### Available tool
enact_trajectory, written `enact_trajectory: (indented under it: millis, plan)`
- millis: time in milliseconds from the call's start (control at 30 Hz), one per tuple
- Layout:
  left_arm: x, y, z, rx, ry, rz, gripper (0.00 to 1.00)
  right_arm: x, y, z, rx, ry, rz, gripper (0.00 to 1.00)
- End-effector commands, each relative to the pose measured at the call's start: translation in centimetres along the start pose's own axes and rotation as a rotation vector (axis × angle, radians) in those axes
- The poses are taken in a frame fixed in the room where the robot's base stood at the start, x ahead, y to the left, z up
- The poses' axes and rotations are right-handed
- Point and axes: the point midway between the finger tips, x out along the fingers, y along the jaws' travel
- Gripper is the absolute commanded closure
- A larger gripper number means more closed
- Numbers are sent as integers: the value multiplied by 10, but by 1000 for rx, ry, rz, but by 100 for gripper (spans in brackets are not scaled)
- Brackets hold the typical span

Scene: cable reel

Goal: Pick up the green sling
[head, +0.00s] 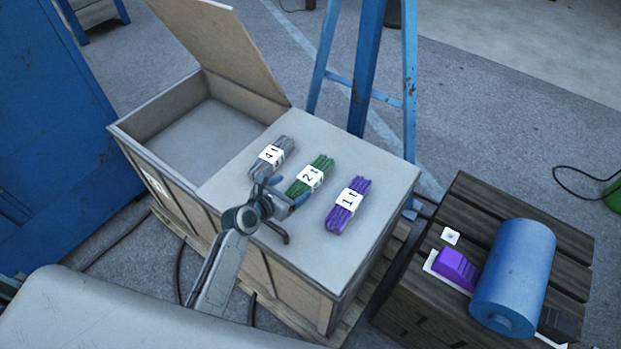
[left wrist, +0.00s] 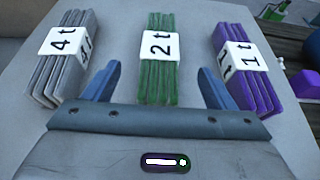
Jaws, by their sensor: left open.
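The green sling (head: 320,166) is a folded bundle with a white "2 t" label, lying on the crate's grey top between a grey and a purple sling. It also shows in the left wrist view (left wrist: 158,75), centred ahead of my gripper. My left gripper (head: 281,194) is open at the near end of the green sling. In the left wrist view its two blue fingers (left wrist: 158,85) stand apart on either side of the bundle, with gaps to it. My right gripper is not in view.
The grey "4 t" sling (head: 284,146) lies left and the purple "1 t" sling (head: 338,219) right. The wooden crate (head: 372,240) has an open compartment and raised lid (head: 225,45). A blue roll (head: 515,272) lies on a dark pallet box. A blue trestle (head: 366,70) stands behind.

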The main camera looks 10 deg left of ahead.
Motion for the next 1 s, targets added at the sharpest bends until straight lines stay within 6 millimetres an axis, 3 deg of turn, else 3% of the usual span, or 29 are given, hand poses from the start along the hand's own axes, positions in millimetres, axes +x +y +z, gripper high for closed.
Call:
enact_trajectory:
  millis: [400, 700, 1000]
  plan:
    - [48, 0, -12, 0, 0, 1, 22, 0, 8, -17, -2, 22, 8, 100]
    - [53, 0, -13, 1, 1, 1, 22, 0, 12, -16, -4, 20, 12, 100]
    - [53, 0, -13, 1, 1, 1, 79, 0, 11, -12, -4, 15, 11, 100]
